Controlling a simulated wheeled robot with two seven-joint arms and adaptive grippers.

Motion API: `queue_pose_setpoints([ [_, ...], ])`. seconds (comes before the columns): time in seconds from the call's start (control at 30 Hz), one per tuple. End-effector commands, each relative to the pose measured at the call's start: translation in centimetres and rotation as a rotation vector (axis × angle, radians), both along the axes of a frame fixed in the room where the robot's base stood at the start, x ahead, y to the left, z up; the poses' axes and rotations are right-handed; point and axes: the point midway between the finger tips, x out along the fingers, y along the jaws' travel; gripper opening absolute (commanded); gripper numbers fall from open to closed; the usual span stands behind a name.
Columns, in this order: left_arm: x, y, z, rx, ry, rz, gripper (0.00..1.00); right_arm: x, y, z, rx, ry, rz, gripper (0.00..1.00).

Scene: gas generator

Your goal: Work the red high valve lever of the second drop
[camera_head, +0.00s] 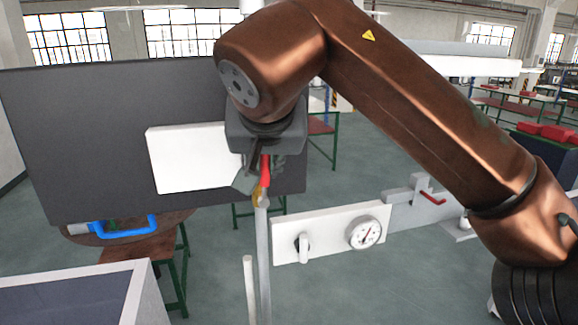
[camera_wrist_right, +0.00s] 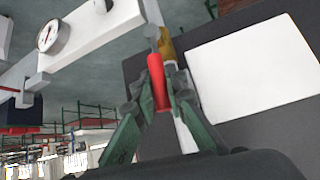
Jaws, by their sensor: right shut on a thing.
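The red valve lever (camera_head: 265,171) sits at the top of a thin upright pipe (camera_head: 263,260), above a small brass valve body (camera_head: 260,194). In the right wrist view the red lever (camera_wrist_right: 158,84) lies between the green fingers, with the brass part (camera_wrist_right: 167,46) just beyond. My right gripper (camera_head: 255,178) reaches down from above and is shut on the red lever. It also shows in the right wrist view (camera_wrist_right: 160,95). The fingers partly hide the lever in the head view. My left gripper is not in view.
A white panel with a round gauge (camera_head: 364,233) and a small handle (camera_head: 303,246) stands right of the pipe. A dark board with a blank white plate (camera_head: 187,158) is behind. A blue-handled item (camera_head: 128,228) lies on a round stool at left. Another red lever (camera_head: 432,197) is farther right.

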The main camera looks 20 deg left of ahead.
Motion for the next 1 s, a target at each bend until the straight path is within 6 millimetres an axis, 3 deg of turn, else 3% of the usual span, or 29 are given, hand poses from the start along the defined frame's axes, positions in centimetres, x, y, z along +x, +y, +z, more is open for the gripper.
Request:
queue_pose_setpoints([
  [0.23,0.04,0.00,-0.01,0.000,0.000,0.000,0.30,-0.55,1.13,-0.14,-0.048,-0.025,0.016,0.00],
  [0.67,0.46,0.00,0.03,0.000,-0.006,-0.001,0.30,-0.59,1.18,-0.21,-0.056,-0.029,0.018,0.00],
  [0.7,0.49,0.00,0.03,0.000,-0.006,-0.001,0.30,-0.59,1.18,-0.21,-0.056,-0.029,0.018,0.14],
  [1.0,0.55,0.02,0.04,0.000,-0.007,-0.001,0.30,-0.57,1.15,-0.09,-0.053,-0.030,0.016,0.30],
])
